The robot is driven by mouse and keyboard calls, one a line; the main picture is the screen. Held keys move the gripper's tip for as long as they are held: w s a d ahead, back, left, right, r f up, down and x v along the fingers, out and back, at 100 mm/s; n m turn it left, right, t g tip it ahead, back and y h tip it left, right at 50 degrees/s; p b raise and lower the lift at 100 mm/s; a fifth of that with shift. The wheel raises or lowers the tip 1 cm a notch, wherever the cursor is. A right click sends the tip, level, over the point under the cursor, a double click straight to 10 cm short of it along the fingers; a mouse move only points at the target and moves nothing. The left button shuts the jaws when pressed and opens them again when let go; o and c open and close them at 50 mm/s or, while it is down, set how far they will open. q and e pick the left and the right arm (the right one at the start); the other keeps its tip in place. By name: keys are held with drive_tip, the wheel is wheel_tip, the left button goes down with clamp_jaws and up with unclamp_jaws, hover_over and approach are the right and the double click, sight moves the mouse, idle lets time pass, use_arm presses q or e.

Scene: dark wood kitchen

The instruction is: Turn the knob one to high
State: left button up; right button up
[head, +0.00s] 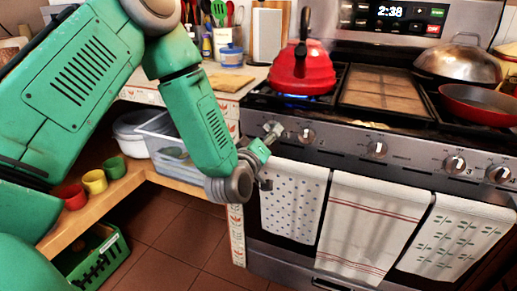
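The stove front (415,158) carries a row of silver knobs. A silver shape at the far left end (272,129) looks like the leftmost knob, partly covered by my gripper. Another knob (306,136) is just right of it, and more knobs (377,149) continue to the right. My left gripper (268,152) is at the left end of the knob row, close to the leftmost knob. Whether it touches the knob, and whether its fingers are open or shut, I cannot tell. My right gripper is not in view.
A red pan (480,104) and a domed pan (458,63) are at the right. Towels (368,225) hang below the knobs. A shelf (110,190) with cups is at left.

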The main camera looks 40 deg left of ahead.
use_arm(q)
drive_tip(key=v, duration=0.9)
drive_tip(key=shift+s, duration=0.15)
drive_tip(key=shift+f, duration=0.1)
